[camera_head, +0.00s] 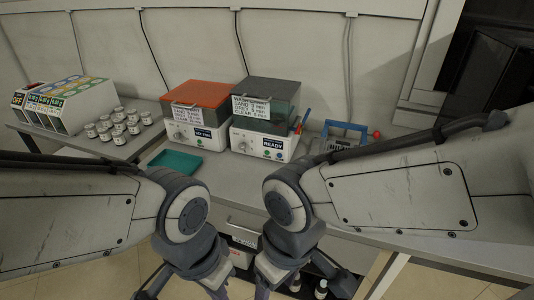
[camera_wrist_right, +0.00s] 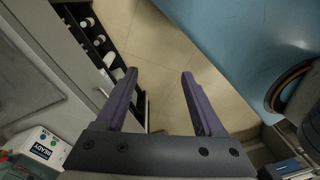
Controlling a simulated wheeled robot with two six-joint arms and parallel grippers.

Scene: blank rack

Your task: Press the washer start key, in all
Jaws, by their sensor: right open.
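Two white bench machines stand side by side in the head view. The left machine (camera_head: 196,138) has an orange lid (camera_head: 199,95), a knob and a dark display. The right machine (camera_head: 254,146) has a dark grey-green lid (camera_head: 268,104), a display reading READY (camera_head: 273,144) and small round coloured keys below it. I cannot tell which key is the start key. The READY machine also shows in the right wrist view (camera_wrist_right: 33,163). My left gripper (camera_head: 182,292) and right gripper (camera_head: 296,290) hang low before the bench, apart from the machines. The right gripper's purple fingers (camera_wrist_right: 160,97) are open and empty.
A teal tray (camera_head: 175,162) lies before the left machine. Several small jars (camera_head: 118,128) and white boxes (camera_head: 62,105) stand on the left table. A blue-framed device (camera_head: 345,133) is right of the machines. An open drawer with bottles (camera_wrist_right: 100,40) is below the bench.

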